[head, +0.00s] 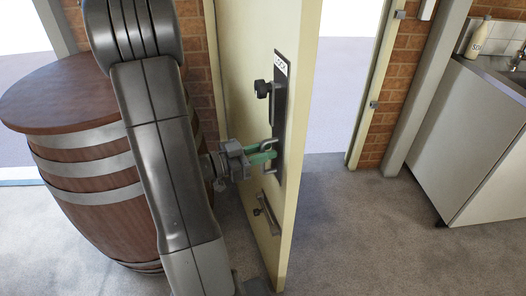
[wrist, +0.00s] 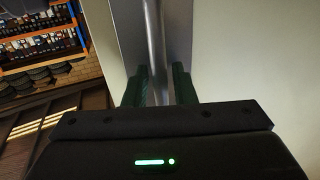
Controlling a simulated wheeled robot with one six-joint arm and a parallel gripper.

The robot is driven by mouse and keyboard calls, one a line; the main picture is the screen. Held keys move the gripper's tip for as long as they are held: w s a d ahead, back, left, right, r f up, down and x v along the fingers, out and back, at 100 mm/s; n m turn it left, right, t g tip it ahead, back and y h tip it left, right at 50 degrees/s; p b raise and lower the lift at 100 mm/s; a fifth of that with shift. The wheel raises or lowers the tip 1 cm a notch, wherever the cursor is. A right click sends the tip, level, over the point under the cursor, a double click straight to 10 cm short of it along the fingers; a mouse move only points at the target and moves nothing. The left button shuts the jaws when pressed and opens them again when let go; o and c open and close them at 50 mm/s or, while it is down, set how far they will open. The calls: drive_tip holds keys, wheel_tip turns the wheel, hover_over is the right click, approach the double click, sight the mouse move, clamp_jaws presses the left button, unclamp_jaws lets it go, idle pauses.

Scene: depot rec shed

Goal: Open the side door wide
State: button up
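The side door (head: 303,120) is a cream panel standing swung open, seen at a steep angle in the head view. It carries a dark plate with a black knob (head: 263,88) and a metal pull handle (head: 271,142). My gripper (head: 262,153) is at that handle, its green fingers on either side of it. In the wrist view, the handle bar (wrist: 153,45) runs between the two fingers, with little gap, and my gripper (wrist: 160,88) looks closed on it. The exact contact is partly hidden. The door face (wrist: 250,60) fills the right of the wrist view.
A wooden barrel (head: 85,150) stands left, close behind my arm. The doorway's jamb (head: 377,90) and a white sink cabinet (head: 470,145) are at the right. Grey floor (head: 360,230) is clear right of the door. Shelves (wrist: 40,45) show in the wrist view.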

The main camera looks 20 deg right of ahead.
idle(0.3)
drive_tip(key=a, duration=1.3)
drive_tip(key=shift+s+a, duration=0.25)
drive_tip(key=shift+a, duration=0.15)
drive_tip(key=d, duration=1.4)
drive_tip(key=shift+w, duration=0.3)
drive_tip(key=shift+a, duration=0.1)
